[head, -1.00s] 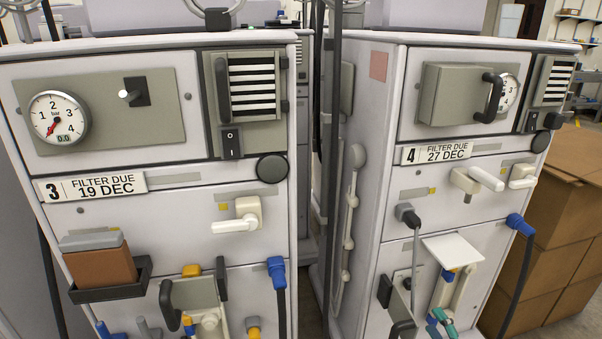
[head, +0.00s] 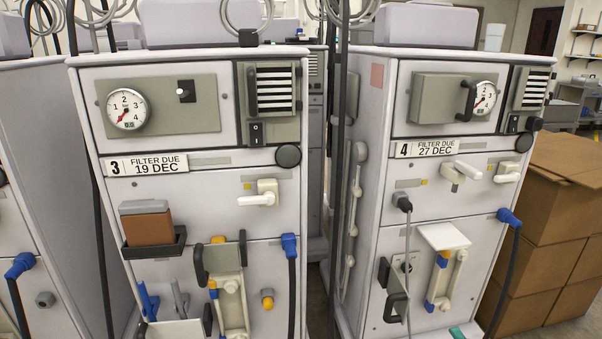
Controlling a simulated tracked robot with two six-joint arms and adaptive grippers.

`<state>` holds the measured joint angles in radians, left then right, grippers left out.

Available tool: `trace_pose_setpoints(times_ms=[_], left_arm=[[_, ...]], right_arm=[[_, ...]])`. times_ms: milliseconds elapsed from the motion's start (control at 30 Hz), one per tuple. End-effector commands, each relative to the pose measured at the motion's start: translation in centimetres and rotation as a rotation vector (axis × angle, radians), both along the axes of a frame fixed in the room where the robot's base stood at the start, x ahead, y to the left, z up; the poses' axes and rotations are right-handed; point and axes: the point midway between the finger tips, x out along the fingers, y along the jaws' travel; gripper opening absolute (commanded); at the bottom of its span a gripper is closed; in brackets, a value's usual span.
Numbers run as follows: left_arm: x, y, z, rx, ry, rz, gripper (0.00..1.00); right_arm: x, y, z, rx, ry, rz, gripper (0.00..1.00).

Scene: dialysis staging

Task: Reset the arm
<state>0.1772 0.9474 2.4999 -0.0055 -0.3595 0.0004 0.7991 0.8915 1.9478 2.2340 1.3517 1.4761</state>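Neither of my arms nor grippers shows in the head view. Two dialysis machines stand in front of me. Machine 3 (head: 210,212), labelled "FILTER DUE 19 DEC", is left of centre, with a round gauge (head: 127,110), a black knob, a white lever handle (head: 257,199) and a brown block in a black tray (head: 181,244). Machine 4 (head: 440,204), labelled "FILTER DUE 27 DEC", is on the right, with a grey cover with a black handle (head: 440,99) partly over its gauge, and a grey cable plugged into its front.
Brown cardboard boxes (head: 552,215) are stacked right of machine 4. Another machine (head: 28,190) is cut off at the left edge. A narrow gap with hanging dark hoses separates machines 3 and 4. Blue-ended hoses hang at the machines' fronts. Shelving stands at the back right.

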Motion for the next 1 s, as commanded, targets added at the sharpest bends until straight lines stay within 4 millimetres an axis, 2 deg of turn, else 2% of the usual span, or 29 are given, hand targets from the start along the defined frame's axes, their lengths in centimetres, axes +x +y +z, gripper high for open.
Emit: trace_pose_setpoints(times_ms=[33, 100, 300, 467, 567, 667, 700, 767, 800, 867, 900, 967, 1000], left_arm=[[0.1, 0.0, 0.1, 0.001, -0.003, 0.0, 0.59], [0.1, 0.0, 0.0, 0.001, -0.004, 0.0, 0.59], [0.1, 0.0, 0.0, 0.001, -0.003, 0.0, 0.59], [0.1, 0.0, 0.0, 0.001, -0.003, 0.0, 0.59], [0.1, 0.0, 0.0, 0.001, -0.003, 0.0, 0.59], [0.1, 0.0, 0.0, 0.001, -0.003, 0.0, 0.59], [0.1, 0.0, 0.0, 0.001, -0.003, 0.0, 0.59], [0.1, 0.0, 0.0, 0.001, -0.003, 0.0, 0.59], [0.1, 0.0, 0.0, 0.001, -0.003, 0.0, 0.59], [0.1, 0.0, 0.0, 0.0, -0.002, 0.0, 0.59], [0.1, 0.0, 0.0, 0.001, -0.003, 0.0, 0.59], [0.1, 0.0, 0.0, 0.001, -0.003, 0.0, 0.59], [0.1, 0.0, 0.0, 0.001, -0.003, 0.0, 0.59]], right_arm=[[0.8, 1.4, 0.5, 0.0, -0.011, 0.028, 0.59], [1.5, 2.8, 0.9, 0.0, -0.018, 0.055, 0.59], [2.8, 8.0, 1.8, 0.016, -0.03, 0.155, 0.59], [2.6, 13.7, 2.1, 0.02, -0.024, 0.303, 0.59], [1.6, 18.4, 1.8, 0.005, 0.0, 0.438, 0.59], [-0.8, 24.3, 0.9, -0.054, 0.038, 0.632, 0.59], [-2.4, 26.8, 0.3, -0.094, 0.052, 0.727, 0.59], [-5.2, 30.4, -0.6, -0.172, 0.069, 0.878, 0.59], [-7.3, 32.4, -1.4, -0.236, 0.072, 0.985, 0.59], [-10.9, 35.1, -2.6, -0.346, 0.065, 1.148, 0.59], [-13.6, 36.4, -3.5, -0.43, 0.049, 1.264, 0.59], [-17.7, 37.8, -4.9, -0.572, 0.003, 1.442, 0.59], [-20.6, 38.3, -5.9, -0.682, -0.048, 1.568, 0.59]])
